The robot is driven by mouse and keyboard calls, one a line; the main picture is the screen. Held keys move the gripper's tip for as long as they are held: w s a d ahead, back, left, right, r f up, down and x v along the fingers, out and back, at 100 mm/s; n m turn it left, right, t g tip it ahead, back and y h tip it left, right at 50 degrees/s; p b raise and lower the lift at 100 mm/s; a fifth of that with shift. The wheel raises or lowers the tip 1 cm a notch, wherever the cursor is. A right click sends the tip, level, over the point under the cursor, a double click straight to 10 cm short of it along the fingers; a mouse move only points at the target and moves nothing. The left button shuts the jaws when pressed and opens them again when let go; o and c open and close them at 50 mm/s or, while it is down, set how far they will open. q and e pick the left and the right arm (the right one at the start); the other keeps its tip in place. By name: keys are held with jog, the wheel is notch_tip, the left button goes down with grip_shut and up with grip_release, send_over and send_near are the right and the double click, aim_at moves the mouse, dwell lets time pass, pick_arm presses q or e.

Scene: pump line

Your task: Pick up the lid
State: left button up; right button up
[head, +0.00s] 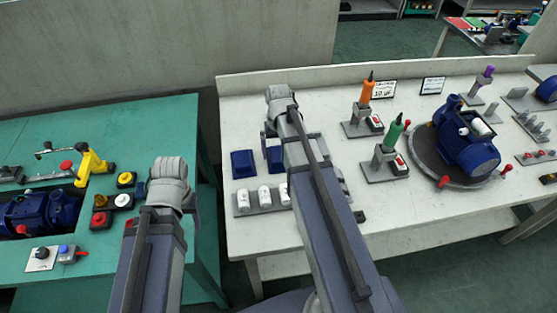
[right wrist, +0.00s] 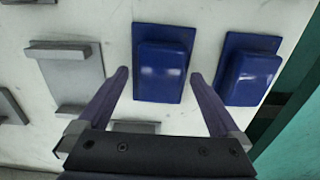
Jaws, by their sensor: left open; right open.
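Two blue lids lie at the left end of the white table. In the head view one lid (head: 242,164) is fully visible, and the other lid (head: 275,158) is partly covered by my right arm. In the right wrist view they are the right-hand lid (right wrist: 252,70) and the middle lid (right wrist: 163,60). My right gripper (right wrist: 160,76) is open, its fingers on either side of the middle lid's near part; contact cannot be told. My left gripper (head: 172,188) is over the gap by the green table, its fingers mostly hidden by the arm.
Grey brackets (right wrist: 70,75) lie beside the middle lid. White cylinders stand in a grey rack (head: 243,208) in front of the lids. Orange (head: 368,92) and green (head: 391,133) tools and a blue pump (head: 465,145) stand to the right. The green table (head: 130,125) holds button boxes.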

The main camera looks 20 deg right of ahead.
aim_at(279, 153)
jog(key=c, duration=1.4)
pick_arm(q)
jog(key=shift+r, duration=0.15)
pick_arm(e)
jog(key=shift+r, duration=0.15)
pick_arm(q)
notch_tip(279, 153, up, 10)
jog(key=p, duration=1)
pick_arm(e)
notch_tip(279, 153, up, 10)
